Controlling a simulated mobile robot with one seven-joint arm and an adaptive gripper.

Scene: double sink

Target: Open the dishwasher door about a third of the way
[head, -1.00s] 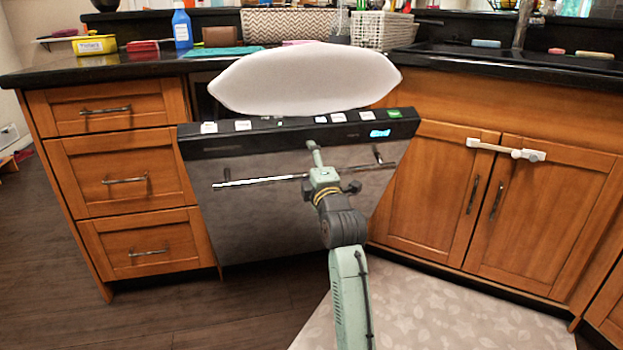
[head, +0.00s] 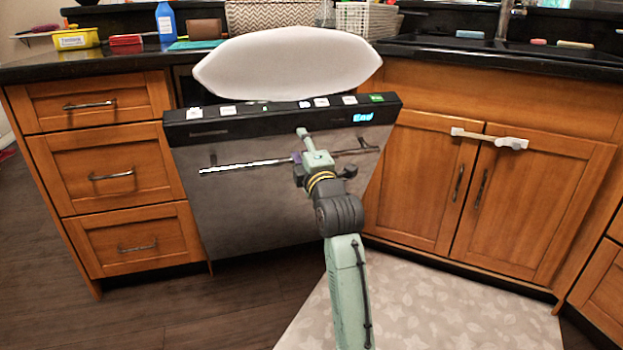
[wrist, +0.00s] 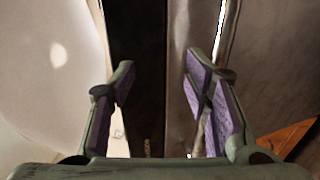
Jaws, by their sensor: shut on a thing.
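The dishwasher door (head: 245,220) is grey steel with a black control strip (head: 230,114) along its top. It tilts outward at the top, a little open. Its long bar handle (head: 240,166) runs across the upper front. My gripper (head: 303,146) is at the middle of the handle, its fingers partly masked in the head view. In the wrist view my gripper (wrist: 158,85) has its purple-padded fingers apart. The handle (wrist: 222,45) passes behind the right finger, so the contact itself is hidden.
A large white rounded thing (head: 285,68) stands just behind the door's top. Drawers (head: 110,173) are at left and sink cabinets (head: 420,180) at right, with a white latch (head: 490,138). A patterned mat (head: 430,310) lies in front; dark floor at left is clear.

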